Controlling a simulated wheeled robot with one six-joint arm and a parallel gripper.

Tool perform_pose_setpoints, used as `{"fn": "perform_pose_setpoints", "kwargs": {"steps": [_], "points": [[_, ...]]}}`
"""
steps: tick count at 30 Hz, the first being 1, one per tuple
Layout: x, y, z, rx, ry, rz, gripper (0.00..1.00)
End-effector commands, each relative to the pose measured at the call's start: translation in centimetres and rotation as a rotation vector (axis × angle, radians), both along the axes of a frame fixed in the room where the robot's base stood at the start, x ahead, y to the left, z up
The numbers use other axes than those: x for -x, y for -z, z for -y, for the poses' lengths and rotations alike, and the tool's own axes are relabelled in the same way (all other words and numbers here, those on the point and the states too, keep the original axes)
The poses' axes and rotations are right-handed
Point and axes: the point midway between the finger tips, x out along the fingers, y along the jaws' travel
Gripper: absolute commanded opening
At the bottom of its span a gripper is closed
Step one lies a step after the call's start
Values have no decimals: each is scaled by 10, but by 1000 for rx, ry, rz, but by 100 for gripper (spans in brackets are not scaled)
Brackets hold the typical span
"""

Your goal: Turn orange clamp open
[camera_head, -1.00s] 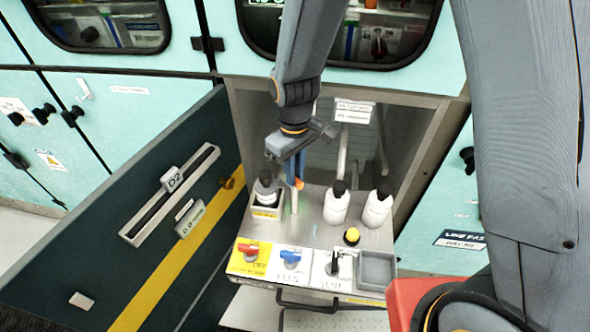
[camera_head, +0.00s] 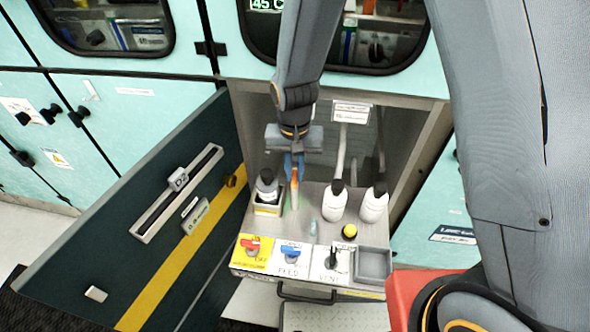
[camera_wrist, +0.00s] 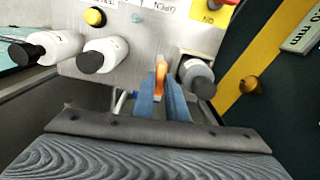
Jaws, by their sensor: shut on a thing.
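The orange clamp (camera_head: 295,172) is a small upright piece at the back of the grey panel, beside the left bottle. It also shows in the wrist view (camera_wrist: 160,68), between the tips of my blue fingers. My gripper (camera_head: 293,168) reaches down to it and is shut on it; the wrist view shows the fingers (camera_wrist: 162,92) close together around its sides. The fingers hide part of the clamp, and its lower end and exact turn angle are hard to make out.
A grey bottle (camera_head: 266,184) in a holder stands close left of the clamp. Two white bottles (camera_head: 335,204) (camera_head: 373,206) stand to the right. A yellow button (camera_head: 349,231), red handle (camera_head: 250,245), blue handle (camera_head: 291,252) and black switch (camera_head: 333,257) sit in front. A dark open door (camera_head: 150,220) is left.

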Motion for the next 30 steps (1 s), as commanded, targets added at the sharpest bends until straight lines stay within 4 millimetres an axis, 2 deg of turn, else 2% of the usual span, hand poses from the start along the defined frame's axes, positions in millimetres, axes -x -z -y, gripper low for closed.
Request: {"fn": "perform_pose_setpoints", "kwargs": {"steps": [9,23,24,27,30], "points": [[-1,-1,0,-1,92,2,0],[-1,-1,-1,-1,104,2,0],[-1,-1,0,-1,104,2,16],[-1,-1,0,-1,104,2,31],[-1,0,0,-1,103,1,31]]}}
